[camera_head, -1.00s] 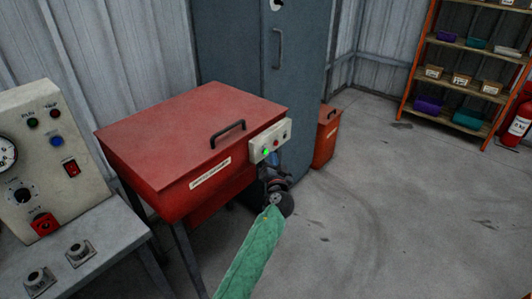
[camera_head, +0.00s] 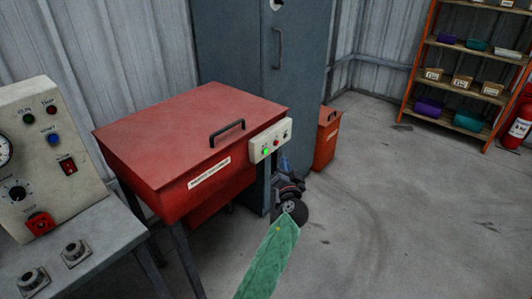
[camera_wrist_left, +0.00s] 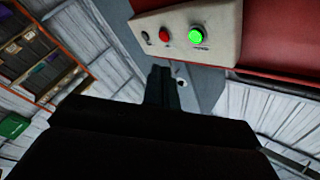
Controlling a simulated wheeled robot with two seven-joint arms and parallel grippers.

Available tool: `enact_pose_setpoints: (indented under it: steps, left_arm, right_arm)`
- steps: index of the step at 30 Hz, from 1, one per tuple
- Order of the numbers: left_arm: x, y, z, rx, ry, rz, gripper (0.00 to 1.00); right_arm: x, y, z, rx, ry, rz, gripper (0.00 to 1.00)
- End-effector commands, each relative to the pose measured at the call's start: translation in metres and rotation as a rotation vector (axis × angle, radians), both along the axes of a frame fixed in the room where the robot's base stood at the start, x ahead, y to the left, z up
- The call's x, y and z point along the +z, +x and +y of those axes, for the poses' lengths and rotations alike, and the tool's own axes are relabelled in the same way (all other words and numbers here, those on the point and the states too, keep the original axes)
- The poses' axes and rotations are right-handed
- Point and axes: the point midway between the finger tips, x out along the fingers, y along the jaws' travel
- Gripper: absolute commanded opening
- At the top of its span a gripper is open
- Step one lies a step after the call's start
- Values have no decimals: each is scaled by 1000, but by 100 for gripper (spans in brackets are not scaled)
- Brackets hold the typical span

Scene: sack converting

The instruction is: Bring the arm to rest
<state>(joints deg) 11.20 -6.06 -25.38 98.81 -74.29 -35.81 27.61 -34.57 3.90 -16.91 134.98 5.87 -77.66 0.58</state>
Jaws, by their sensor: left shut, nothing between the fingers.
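My left arm, in a green sleeve (camera_head: 268,262), comes up from the bottom of the head view. Its dark left gripper (camera_head: 285,168) is just below and right of the pale button box on the red machine, apart from it. In the left wrist view the narrow black fingers (camera_wrist_left: 163,77) are together, with nothing between them. The button box (camera_head: 271,140) has a lit green button (camera_head: 265,152) and a red one. The wrist view shows the green button (camera_wrist_left: 196,36), the red button (camera_wrist_left: 166,34) and a small dark switch. My right gripper is not in view.
The red lidded machine (camera_head: 185,140) stands close left of the gripper. A grey cabinet (camera_head: 235,60) and an orange bin (camera_head: 325,140) are behind. A control console (camera_head: 50,150) is at left. Shelves (camera_head: 465,65) and an extinguisher (camera_head: 517,128) are far right. The floor at right is clear.

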Motion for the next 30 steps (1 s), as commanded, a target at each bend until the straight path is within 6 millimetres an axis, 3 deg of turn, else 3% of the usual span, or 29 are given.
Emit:
enact_pose_setpoints:
  steps: [11,19,26,30]
  left_arm:
    - [0,0,0,3,19,3,0]
    - [-21,-5,25,132,23,149,0]
    - [-19,-25,49,189,-134,347,0]
    - [-13,-47,65,177,-255,495,0]
  right_arm:
    - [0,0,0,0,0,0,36]
    - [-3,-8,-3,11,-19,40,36]
    - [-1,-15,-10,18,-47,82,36]
    - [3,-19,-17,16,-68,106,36]
